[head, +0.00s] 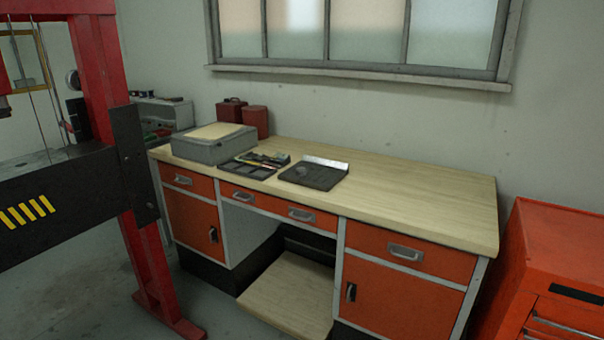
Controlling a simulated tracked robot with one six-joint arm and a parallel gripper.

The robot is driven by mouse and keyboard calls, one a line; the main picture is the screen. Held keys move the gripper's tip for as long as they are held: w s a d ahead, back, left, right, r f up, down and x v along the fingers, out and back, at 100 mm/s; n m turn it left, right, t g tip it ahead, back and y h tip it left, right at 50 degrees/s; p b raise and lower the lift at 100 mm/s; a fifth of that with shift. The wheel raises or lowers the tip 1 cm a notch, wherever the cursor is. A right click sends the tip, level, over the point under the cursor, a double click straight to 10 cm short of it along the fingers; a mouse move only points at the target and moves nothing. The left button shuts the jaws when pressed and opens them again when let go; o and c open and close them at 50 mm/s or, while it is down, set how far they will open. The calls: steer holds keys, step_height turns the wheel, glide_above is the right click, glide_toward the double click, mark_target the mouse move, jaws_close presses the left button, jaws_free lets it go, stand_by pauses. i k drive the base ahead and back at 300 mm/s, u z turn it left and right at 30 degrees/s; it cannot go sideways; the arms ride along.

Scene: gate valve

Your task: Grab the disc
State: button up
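A small grey roundish piece (302,170) lies on a dark flat tray (322,180) on the workbench. It may be the disc, but it is too small to tell. A round grey shape (73,79) also shows at the far left behind the red frame, and I cannot tell what it is. My gripper is not in view.
The wooden workbench (420,205) has a clear right half. A grey box (212,148), a dark organizer tray (254,165) and red canisters (256,121) stand on its left. A red press frame (140,240) blocks the left. An orange cabinet (560,260) stands right.

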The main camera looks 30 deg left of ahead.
mark_target(300, 171)
steer(key=u, duration=0.2)
steer(key=i, duration=0.6)
steer(key=u, duration=0.65)
steer(key=i, duration=0.75)
steer(key=u, duration=0.95)
steer(key=i, duration=1.2)
steer(key=u, duration=0.5)
